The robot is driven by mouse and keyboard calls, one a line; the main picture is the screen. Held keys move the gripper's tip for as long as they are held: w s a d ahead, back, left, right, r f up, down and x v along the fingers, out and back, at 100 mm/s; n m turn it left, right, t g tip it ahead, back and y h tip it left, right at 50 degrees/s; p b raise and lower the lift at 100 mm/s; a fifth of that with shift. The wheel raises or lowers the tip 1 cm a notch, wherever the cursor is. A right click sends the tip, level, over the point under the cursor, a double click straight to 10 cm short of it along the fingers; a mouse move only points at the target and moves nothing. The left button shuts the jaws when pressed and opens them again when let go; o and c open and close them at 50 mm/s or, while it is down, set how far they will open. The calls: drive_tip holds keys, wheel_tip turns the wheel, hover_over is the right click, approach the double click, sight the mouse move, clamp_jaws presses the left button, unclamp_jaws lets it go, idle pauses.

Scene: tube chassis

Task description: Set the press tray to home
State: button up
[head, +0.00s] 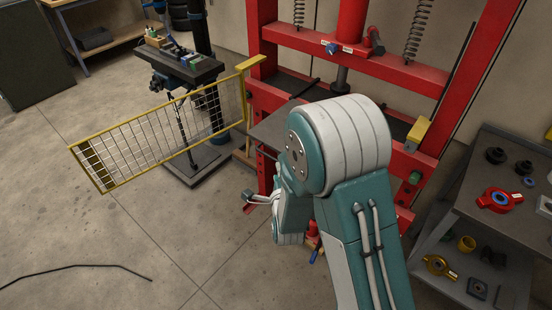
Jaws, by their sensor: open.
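The press tray (272,128) is a flat grey plate sticking out at the front left of the red press (262,40). A thin dark bar shows just below its front edge. My teal and white arm covers the tray's right part. My gripper (256,197) shows small and pale left of my wrist, low in front of the press and below the tray. It is open and apart from the tray, with nothing seen in it. My arm hides part of the gripper's mount.
A yellow-framed mesh guard (165,130) swings out left of the press. Behind it stands a drill press (180,65). A grey shelf cart (455,205) with parts stands at the right. A black cable (80,266) lies on the floor.

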sight(274, 159)
drive_tip(key=w, duration=0.2)
drive_tip(key=w+a, duration=0.1)
drive_tip(key=w, duration=0.1)
drive_tip(key=w+f, duration=0.1)
drive_tip(key=w, duration=0.2)
drive_tip(key=shift+a+f, duration=0.1)
drive_tip(key=shift+a, duration=0.15)
drive_tip(key=shift+d, duration=0.1)
clamp_jaws()
